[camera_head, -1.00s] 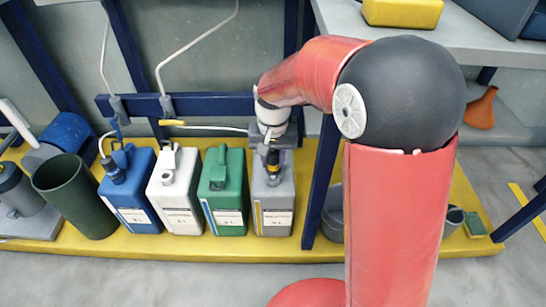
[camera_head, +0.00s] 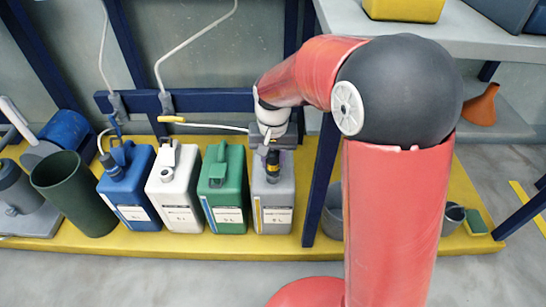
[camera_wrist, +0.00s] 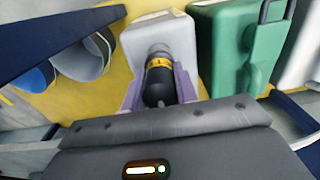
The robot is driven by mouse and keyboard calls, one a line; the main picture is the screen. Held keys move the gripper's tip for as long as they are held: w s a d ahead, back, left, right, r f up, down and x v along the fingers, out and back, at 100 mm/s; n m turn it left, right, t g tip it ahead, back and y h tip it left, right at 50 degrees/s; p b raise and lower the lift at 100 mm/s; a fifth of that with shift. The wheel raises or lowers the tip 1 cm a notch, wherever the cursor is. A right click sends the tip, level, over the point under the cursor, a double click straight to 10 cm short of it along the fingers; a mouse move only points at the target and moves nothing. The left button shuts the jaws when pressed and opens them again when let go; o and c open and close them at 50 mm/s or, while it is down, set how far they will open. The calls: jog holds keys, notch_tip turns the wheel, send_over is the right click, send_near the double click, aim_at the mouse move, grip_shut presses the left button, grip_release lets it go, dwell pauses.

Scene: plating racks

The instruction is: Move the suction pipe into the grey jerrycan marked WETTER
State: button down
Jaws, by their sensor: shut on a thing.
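The grey jerrycan (camera_head: 287,190) stands at the right end of the row of cans on the yellow platform. Its white label is too small to read. My gripper (camera_head: 272,150) is above its top. It is shut on the black head with a yellow band of the suction pipe (camera_head: 272,168). In the wrist view, my gripper's fingers (camera_wrist: 160,88) flank that suction pipe head (camera_wrist: 158,78), in line with the grey can (camera_wrist: 150,30). The pipe's lower length is not visible. I cannot tell how far it sits in the can's mouth.
The green can (camera_head: 228,195) is close on the left, then the white can (camera_head: 178,200) and blue can (camera_head: 130,195). A blue post (camera_head: 325,180) stands just right. A white hose (camera_head: 215,126) with a yellow end runs behind the cans.

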jog(key=shift+f, duration=0.55)
jog(key=c, duration=1)
grip_release()
notch_tip(320, 180, up, 8)
jog(key=shift+f+p, duration=0.1)
jog(key=shift+p, duration=0.75)
